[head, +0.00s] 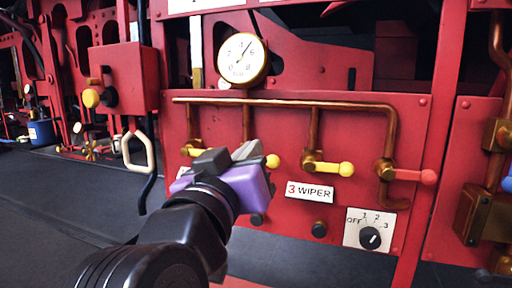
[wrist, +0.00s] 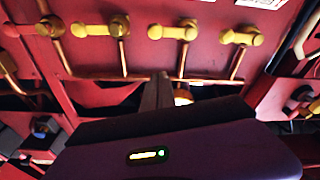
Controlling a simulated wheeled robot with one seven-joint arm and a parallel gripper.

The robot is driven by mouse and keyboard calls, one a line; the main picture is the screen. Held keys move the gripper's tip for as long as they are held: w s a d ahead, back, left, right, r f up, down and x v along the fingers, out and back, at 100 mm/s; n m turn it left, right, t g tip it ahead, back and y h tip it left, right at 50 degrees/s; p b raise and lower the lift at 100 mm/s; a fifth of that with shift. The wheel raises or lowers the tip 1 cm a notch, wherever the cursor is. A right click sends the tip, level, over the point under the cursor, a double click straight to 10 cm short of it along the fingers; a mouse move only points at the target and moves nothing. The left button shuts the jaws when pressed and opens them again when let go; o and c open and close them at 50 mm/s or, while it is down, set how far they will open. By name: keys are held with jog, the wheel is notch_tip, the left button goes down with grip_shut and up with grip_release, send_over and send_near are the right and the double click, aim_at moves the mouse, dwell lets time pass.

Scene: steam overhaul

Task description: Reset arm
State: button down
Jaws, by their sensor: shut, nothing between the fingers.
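My gripper (head: 246,150) is in the middle of the head view, at the end of my black arm, with a purple body and grey fingers. It is in front of the red panel (head: 350,122) and hides part of it. The fingers look closed together and hold nothing. In the wrist view my gripper (wrist: 163,80) points toward the panel, with the purple body filling the bottom. A row of valve levers is on the panel: a yellow one (head: 346,169), a red-tipped one (head: 428,177), and yellow ones partly behind my gripper. I cannot tell if the gripper touches any lever.
A round gauge (head: 242,60) is above the copper pipe (head: 290,103). A "3 WIPER" label (head: 310,192) and a rotary dial (head: 370,238) marked OFF to 3 are lower right. A red box (head: 124,78) and a pale loop handle (head: 138,152) are left. Dark floor (head: 60,220) is clear at lower left.

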jog(key=shift+s, duration=0.2)
jog(key=s+a+r+n+t+y, duration=0.1)
jog(key=a+n+t+y, duration=0.35)
jog(key=a+y, duration=0.2)
jog(key=s+d+f+n+g+y+p, duration=0.1)
jog(key=s+d+f+n+y, duration=0.2)
jog(key=f, duration=0.7)
jog(key=s+d+f+n+g+y, duration=0.1)
jog(key=s+d+f+g+y, duration=0.25)
jog(key=f, duration=0.55)
jog(key=s+d+f+m+g+h+p, duration=0.1)
jog(key=s+d+f+m+h, duration=0.1)
jog(key=s+d+f, duration=0.4)
jog(key=s+d+f+m+g+h, duration=0.1)
jog(key=s+d+f, duration=0.5)
jog(key=s, duration=0.9)
jog(key=s+d+f+m+g+h+p, duration=0.1)
jog(key=s+d+f+m+h, duration=0.3)
jog(key=s+d+f, duration=0.3)
jog(key=s+d+m, duration=0.1)
jog(key=s, duration=0.3)
jog(key=shift+d+g+p, duration=0.2)
jog(key=shift+g+p, duration=0.15)
jog(key=shift+g, duration=0.05)
